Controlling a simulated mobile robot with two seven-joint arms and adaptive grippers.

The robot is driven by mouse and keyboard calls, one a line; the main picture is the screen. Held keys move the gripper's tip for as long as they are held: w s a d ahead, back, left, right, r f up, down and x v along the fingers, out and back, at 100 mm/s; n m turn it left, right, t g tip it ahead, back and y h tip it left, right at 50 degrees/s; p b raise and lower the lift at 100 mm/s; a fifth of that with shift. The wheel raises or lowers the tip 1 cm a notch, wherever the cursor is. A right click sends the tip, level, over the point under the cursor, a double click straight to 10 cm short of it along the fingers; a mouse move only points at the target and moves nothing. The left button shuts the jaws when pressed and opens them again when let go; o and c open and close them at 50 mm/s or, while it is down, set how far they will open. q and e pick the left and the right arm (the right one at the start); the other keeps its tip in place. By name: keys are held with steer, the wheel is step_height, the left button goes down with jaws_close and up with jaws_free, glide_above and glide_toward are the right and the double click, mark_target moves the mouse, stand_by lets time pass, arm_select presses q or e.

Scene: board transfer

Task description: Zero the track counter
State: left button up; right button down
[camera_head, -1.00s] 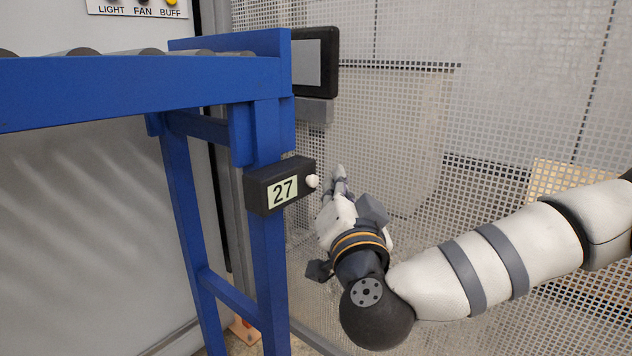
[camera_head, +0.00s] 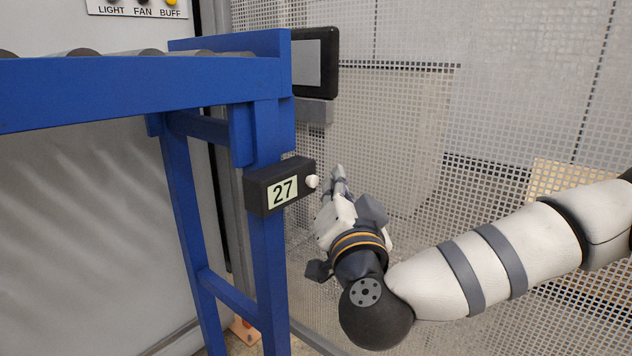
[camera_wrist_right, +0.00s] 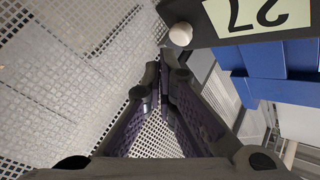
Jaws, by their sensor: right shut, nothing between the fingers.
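The track counter (camera_head: 262,190) is a black box on the blue post of the roller track, and its pale display reads 27. A white round knob (camera_head: 312,181) sticks out of its right end. In the right wrist view the counter (camera_wrist_right: 262,36) is upside down at the top right, with its knob (camera_wrist_right: 181,34) at its left end. My right gripper (camera_head: 338,172) is shut and empty, just right of the knob in the head view. In the wrist view the fingertips (camera_wrist_right: 160,68) are apart from the knob in the picture. My left gripper is out of view.
The blue track frame (camera_head: 140,92) with grey rollers fills the left. A dark-framed screen (camera_head: 308,62) hangs behind its end post. A perforated mesh wall (camera_head: 400,130) stands behind my arm. A panel labelled LIGHT, FAN, BUFF (camera_head: 137,10) is at the top left.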

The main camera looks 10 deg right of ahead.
steer(key=shift+w+a, duration=0.25)
steer(key=shift+w, duration=0.05)
steer(key=shift+w+a+p, duration=0.25)
steer(key=shift+w+p, duration=0.1)
stand_by(0.7)
stand_by(0.3)
steer(key=shift+s+d+p, duration=0.5)
steer(key=shift+s+p, duration=0.15)
steer(key=shift+s, duration=0.05)
